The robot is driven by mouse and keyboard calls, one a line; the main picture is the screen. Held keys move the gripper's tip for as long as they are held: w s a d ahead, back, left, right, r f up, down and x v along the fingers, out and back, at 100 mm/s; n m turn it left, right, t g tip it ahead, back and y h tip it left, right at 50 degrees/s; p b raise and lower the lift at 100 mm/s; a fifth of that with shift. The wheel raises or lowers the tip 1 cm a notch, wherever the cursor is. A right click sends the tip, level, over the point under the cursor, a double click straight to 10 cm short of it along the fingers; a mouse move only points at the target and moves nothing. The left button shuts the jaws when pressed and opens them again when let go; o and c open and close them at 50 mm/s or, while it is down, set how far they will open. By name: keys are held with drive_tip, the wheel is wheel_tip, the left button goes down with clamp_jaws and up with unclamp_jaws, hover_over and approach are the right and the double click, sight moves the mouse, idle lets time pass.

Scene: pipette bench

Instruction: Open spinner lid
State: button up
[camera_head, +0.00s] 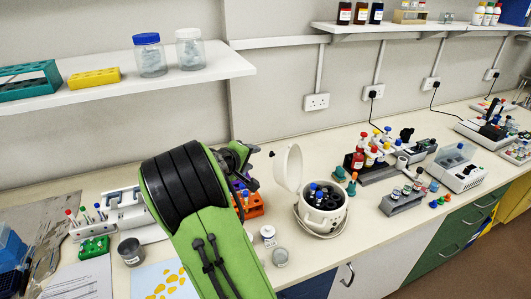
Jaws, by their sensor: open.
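The spinner (335,217) is a small round cream-white centrifuge on the bench, right of my green arm. Its lid (288,168) stands up, tilted back at the left side of the body, so the dark rotor shows. Tubes with blue caps sit in the rotor. My gripper (244,152) is left of the lid and apart from it, partly hidden behind my arm. It is open, and I see nothing held in it.
An orange rack (252,207) stands behind my arm. Small jars (279,257) are in front, left of the spinner. A bottle carousel (367,157) and a grey tube rack (402,201) stand to the right. A shelf (190,72) hangs above left.

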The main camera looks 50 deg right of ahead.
drive_tip(key=p+x, duration=0.1)
drive_tip(key=x, duration=1.2)
drive_tip(key=shift+d+f+p, duration=0.25)
drive_tip(key=shift+d+p, duration=0.05)
drive_tip(key=shift+p, duration=0.05)
drive_tip(key=shift+c, duration=0.3)
clamp_jaws()
